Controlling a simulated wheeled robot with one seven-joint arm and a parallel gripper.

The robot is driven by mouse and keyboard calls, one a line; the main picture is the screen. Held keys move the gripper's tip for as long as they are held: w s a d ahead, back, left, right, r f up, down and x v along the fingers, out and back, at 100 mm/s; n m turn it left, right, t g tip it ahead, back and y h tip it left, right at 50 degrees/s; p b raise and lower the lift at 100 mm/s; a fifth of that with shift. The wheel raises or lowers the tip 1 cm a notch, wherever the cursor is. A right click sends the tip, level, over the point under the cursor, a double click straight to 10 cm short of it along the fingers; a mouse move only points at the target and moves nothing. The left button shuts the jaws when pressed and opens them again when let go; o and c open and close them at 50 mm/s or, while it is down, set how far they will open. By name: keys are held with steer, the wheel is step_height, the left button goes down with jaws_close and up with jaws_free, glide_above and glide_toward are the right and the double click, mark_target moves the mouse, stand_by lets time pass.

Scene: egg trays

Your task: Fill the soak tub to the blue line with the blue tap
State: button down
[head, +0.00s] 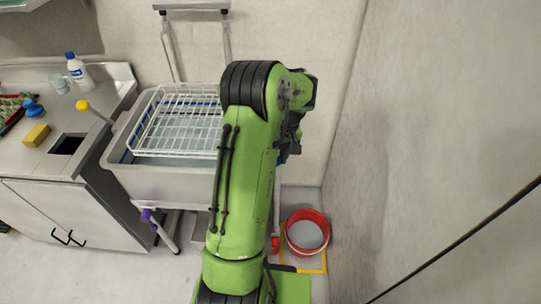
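The soak tub (160,184) is a grey basin left of my arm, with a white wire rack (185,128) over it. Parts of a blue line (126,156) show on its inner wall. A pale surface shows under the rack; I cannot tell whether it is water or how high it stands. A small blue knob-like thing (32,107) is on the counter at the left; I cannot tell whether it is the blue tap. My arm hides the tub's right side. My gripper (291,150) is right of the tub, mostly hidden behind my arm, and its fingers cannot be made out.
A lever with a yellow ball (82,105) rises by the tub's left edge. A purple handle (148,215) is below the tub. A red bucket (307,232) stands on the floor near the right wall. A bottle (78,72) and a yellow sponge (36,135) are on the counter.

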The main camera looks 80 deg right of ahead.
steer(key=shift+s+d+r+n, duration=0.15)
steer(key=shift+s+d+n, duration=0.05)
steer(key=shift+n, duration=0.5)
steer(key=c, duration=1.1)
jaws_free()
steer(key=o, duration=0.4)
steer(key=shift+s, duration=0.1)
steer(key=r+p, duration=0.1)
steer(key=r, duration=0.4)
steer(key=s+d+r+p, duration=0.1)
steer(key=r+p, duration=0.1)
steer(key=r, duration=0.3)
steer(key=s+r+p, duration=0.1)
steer(key=r+p, duration=0.1)
steer(key=r, duration=0.3)
steer(key=shift+s+d+r, duration=0.15)
steer(key=shift+s+d, duration=0.05)
steer(key=shift+d, duration=0.15)
